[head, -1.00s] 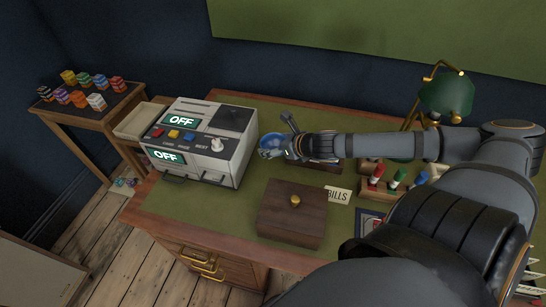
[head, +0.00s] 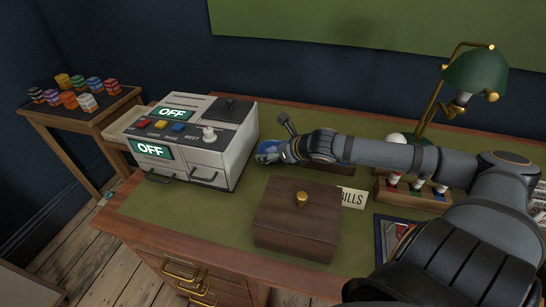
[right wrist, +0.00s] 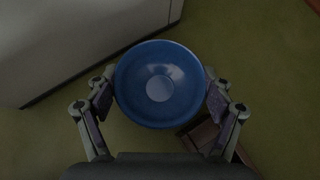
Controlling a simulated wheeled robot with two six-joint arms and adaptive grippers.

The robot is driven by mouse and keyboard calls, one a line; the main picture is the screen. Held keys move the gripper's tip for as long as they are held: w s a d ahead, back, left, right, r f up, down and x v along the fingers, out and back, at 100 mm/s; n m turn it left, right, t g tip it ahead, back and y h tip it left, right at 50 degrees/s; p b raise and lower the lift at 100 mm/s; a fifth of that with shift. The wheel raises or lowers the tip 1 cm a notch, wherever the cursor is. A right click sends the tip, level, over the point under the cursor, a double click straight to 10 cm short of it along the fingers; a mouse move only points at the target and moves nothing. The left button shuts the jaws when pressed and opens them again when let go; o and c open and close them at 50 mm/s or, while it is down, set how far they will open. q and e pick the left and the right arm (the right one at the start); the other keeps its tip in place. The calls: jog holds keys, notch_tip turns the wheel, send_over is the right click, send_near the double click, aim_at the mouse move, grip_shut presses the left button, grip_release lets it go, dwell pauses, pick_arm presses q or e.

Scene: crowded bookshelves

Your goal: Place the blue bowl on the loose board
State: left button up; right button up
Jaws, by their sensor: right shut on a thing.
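The blue bowl (head: 265,145) is at the far side of the green-topped desk, just right of the white machine, partly hidden by my right gripper (head: 271,154). In the right wrist view the bowl (right wrist: 158,84) sits between the two fingers, which touch its sides; it looks empty. My right gripper is shut on it. I cannot tell whether the bowl rests on the desk or is lifted. Wooden floorboards (head: 110,264) show at the lower left; I cannot tell which board is loose. My left gripper is not in view.
The white machine (head: 228,150) with OFF displays stands close left of the bowl. A lidded wooden box (head: 297,226), a BILLS card (head: 352,198), a stamp rack (head: 412,192) and a green lamp (head: 475,75) are on the desk. A side table (head: 105,120) holds several coloured stacks.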

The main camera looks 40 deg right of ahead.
jog(key=shift+r, duration=0.1)
jog(key=o, duration=0.9)
jog(key=shift+f, duration=0.2)
jog(key=o, duration=0.4)
jog(key=shift+c, duration=0.2)
jog(key=shift+r, duration=0.1)
